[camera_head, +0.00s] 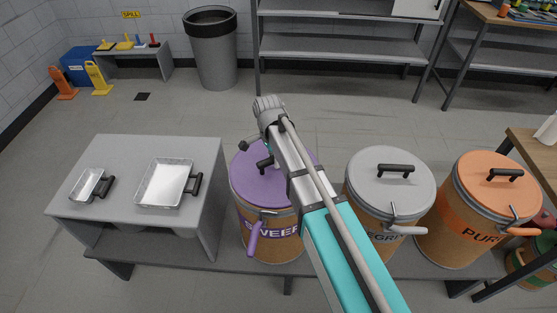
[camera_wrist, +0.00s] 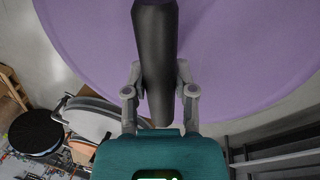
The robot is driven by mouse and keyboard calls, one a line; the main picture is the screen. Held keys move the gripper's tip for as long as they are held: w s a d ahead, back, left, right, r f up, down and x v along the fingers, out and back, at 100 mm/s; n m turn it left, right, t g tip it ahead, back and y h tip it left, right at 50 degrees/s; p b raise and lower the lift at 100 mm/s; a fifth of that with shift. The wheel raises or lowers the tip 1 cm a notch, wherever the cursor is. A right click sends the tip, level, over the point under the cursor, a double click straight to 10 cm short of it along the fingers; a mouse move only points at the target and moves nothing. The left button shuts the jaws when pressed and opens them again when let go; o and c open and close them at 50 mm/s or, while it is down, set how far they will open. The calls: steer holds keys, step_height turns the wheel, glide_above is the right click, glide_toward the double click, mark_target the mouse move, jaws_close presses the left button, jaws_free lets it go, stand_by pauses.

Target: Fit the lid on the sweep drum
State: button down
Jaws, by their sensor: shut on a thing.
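The sweep drum (camera_head: 277,245) is brown with purple "SWEEP" lettering and stands on a low dark platform, with a purple lever (camera_head: 253,238) hanging at its front. The round purple lid (camera_head: 255,187) is over the drum's top and looks about level. I cannot tell whether it rests fully on the rim. In the wrist view the lid (camera_wrist: 240,60) fills the upper part, and my gripper (camera_wrist: 158,85) is shut on its black bar handle (camera_wrist: 155,50). In the head view my arm covers the lid's right part and most of the gripper.
A grey-lidded drum (camera_head: 390,185) and an orange-lidded drum (camera_head: 490,195) stand to the right. A grey table (camera_head: 135,148) with two metal trays (camera_head: 165,184) (camera_head: 88,186) is close on the left. Shelves (camera_head: 340,45) and a grey bin (camera_head: 213,60) stand behind, with open floor between.

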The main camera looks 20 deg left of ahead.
steer(key=shift+f+b, duration=0.65)
stand_by(0.8)
steer(key=shift+c, duration=1.8)
jaws_free()
steer(key=o, duration=0.4)
steer(key=shift+c, duration=0.2)
steer(key=shift+s+r, duration=0.1)
